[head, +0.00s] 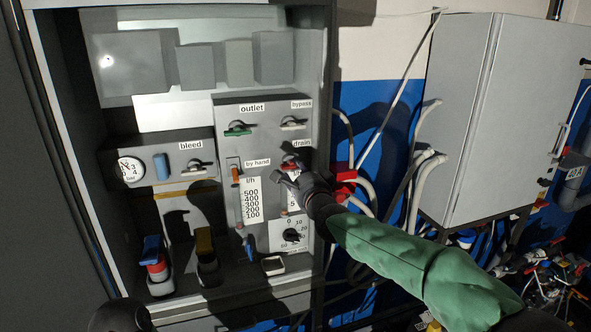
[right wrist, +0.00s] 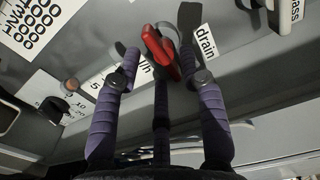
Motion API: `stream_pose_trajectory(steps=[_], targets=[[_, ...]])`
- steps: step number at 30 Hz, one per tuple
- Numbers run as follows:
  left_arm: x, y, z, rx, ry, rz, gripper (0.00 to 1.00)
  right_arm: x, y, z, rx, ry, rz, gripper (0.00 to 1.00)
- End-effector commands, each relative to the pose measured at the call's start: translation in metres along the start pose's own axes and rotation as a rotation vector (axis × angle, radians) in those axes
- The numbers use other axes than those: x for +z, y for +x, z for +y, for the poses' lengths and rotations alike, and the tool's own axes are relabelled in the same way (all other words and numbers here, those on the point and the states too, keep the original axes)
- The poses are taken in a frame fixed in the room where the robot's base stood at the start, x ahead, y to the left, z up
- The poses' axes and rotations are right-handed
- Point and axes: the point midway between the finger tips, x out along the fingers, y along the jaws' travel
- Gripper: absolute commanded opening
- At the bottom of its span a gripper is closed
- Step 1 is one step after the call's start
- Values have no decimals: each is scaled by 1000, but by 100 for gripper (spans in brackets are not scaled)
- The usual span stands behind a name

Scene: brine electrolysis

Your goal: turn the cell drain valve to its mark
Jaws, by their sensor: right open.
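The drain valve has a red handle (head: 289,166) below its "drain" label, on the grey panel's right side. My right gripper (head: 290,180) is in front of it and partly hides it and the scale below. In the right wrist view the red handle (right wrist: 160,50) lies between the spread purple fingers of my right gripper (right wrist: 160,42), beside the "drain" label (right wrist: 206,42). The gripper is open; I cannot tell whether a finger touches the handle. The valve's mark cannot be made out. A dark part at the bottom left looks like my left gripper (head: 120,316); its fingers are unclear.
The cabinet's right frame (head: 318,75) stands beside the panel. A grey box (head: 480,110) and hoses are further right.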

Motion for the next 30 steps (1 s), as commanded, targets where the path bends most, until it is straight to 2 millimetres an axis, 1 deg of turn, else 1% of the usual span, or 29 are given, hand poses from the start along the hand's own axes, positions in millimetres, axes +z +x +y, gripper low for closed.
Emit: stream_pose_trajectory(steps=[3, 6, 16, 17, 18, 20, 21, 30], targets=[[0, -2, 1, 0, 0, 0, 40, 0, 9, 0, 1, 0, 0, 41], [0, -3, 1, 0, 0, 0, 40, 0, 13, 0, 0, 0, 1, 41], [0, -3, 1, 0, 0, 0, 40, 0, 15, 0, 0, 0, 0, 41], [0, -3, 1, 0, 0, 0, 40, 0, 15, 0, 0, 0, 0, 33], [0, -3, 1, 0, 0, 0, 40, 0, 15, 0, 0, 0, 0, 21], [0, -3, 1, 0, 0, 0, 40, 0, 15, 0, 0, 0, 0, 4], [0, -3, 1, 0, 0, 0, 40, 0, 15, 0, 0, 0, 0, 0], [0, -3, 1, 0, 0, 0, 40, 0, 15, 0, 0, -11, 0, 0]])
